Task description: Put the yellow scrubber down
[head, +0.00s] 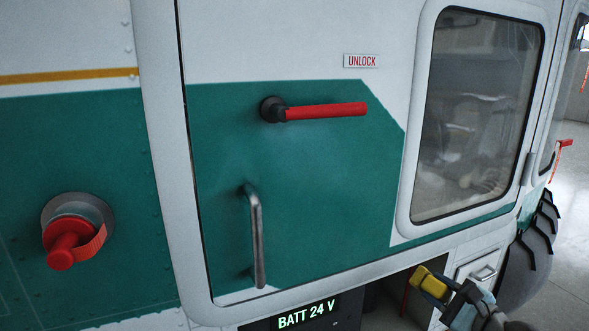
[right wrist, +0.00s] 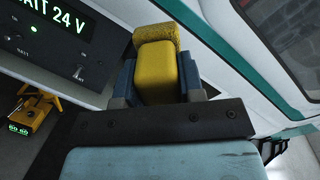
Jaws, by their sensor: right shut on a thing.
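The yellow scrubber (head: 427,282) is at the lower right of the head view, held up in front of the helicopter's lower side. My right gripper (head: 440,292) is shut on it. In the right wrist view the scrubber (right wrist: 156,65) sits between the two blue-grey fingers of my right gripper (right wrist: 157,82), with its rougher, darker yellow end beyond the fingertips. I see no surface touching the scrubber. My left gripper is in neither view.
The helicopter door (head: 310,190) has a red lever (head: 325,111) and a grey grab handle (head: 257,235). A battery panel (head: 306,315) reads BATT 24 V. A yellow device (right wrist: 35,108) stands left in the wrist view. A drawer-like front (head: 483,272) is behind my right arm.

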